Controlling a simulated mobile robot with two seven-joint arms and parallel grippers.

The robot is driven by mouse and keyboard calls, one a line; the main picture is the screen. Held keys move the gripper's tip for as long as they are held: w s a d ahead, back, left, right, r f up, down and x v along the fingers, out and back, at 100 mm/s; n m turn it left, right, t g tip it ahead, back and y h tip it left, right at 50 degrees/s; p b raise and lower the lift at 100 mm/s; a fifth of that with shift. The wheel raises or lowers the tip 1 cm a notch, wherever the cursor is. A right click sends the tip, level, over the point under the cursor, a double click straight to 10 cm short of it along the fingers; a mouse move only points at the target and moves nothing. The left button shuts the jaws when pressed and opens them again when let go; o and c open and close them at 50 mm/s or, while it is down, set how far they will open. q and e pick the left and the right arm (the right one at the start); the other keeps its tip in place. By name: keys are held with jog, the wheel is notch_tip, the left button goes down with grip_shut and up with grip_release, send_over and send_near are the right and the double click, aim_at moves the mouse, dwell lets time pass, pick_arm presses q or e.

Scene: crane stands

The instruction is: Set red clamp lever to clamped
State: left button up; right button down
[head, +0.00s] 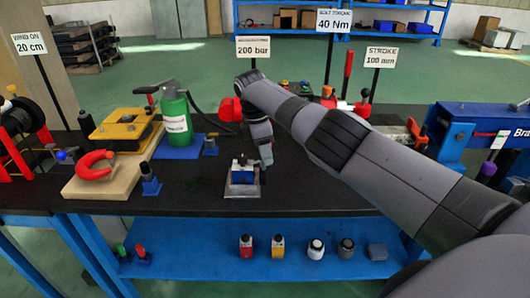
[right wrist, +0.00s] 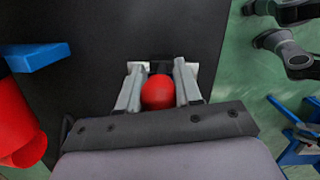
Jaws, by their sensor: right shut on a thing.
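My right gripper (right wrist: 160,76) is shut on a red ball knob (right wrist: 158,92), seen between its two grey fingers in the right wrist view. The knob looks like the end of the red clamp lever; its shaft is hidden below it. In the head view my right arm reaches in from the right and bends down, with the right gripper (head: 263,163) at a small blue and silver fixture (head: 242,178) near the table's front edge. The knob is hidden there, so I cannot tell the lever's angle. My left gripper is not in view.
A green bottle (head: 176,117) stands left of the gripper on a blue mat. A red C-shaped part (head: 93,165) lies on a wooden board farther left. Blue machinery (head: 455,128) stands on the right.

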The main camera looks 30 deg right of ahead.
jog(key=shift+s+a+f, duration=0.1)
jog(key=shift+a+f, duration=0.05)
jog(key=shift+a, duration=0.1)
jog(key=c, duration=0.8)
grip_release()
jog(key=shift+d+r, duration=0.1)
jog(key=shift+r, duration=0.15)
jog(key=shift+w+a+r, duration=0.1)
jog(key=shift+a+r, duration=0.15)
jog(key=shift+r, duration=0.85)
jog(key=shift+w+a+r, duration=0.1)
jog(key=shift+a+r, duration=0.1)
jog(key=shift+r, duration=0.95)
jog(key=shift+w+a+r, duration=0.1)
jog(key=shift+a+r, duration=0.15)
jog(key=shift+r, duration=0.85)
